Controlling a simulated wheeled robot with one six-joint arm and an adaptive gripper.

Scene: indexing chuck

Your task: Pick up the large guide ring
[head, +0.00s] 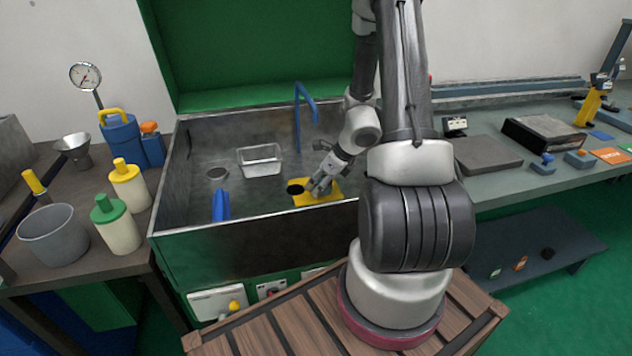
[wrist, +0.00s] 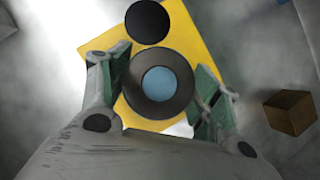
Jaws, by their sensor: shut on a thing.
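The large guide ring (wrist: 132,90) is a dark grey ring, seen from above in the wrist view with a round blue area showing in its middle. My gripper (wrist: 163,80) is shut on it, with one green-lined finger on each side. Behind it is a yellow plate (wrist: 193,40), which also bears a black round piece or hole (wrist: 147,22). In the head view my gripper (head: 320,187) is low in the grey basin, over the yellow plate (head: 328,196), and hides the ring. I cannot tell whether the ring touches the plate.
The basin (head: 262,218) has raised walls around my gripper. A clear tray (head: 260,163), a blue upright piece (head: 221,206) and a blue spout (head: 299,110) stand nearby. A brown block (wrist: 290,112) lies right of the plate in the wrist view. Bottles and a bucket (head: 54,235) stand left.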

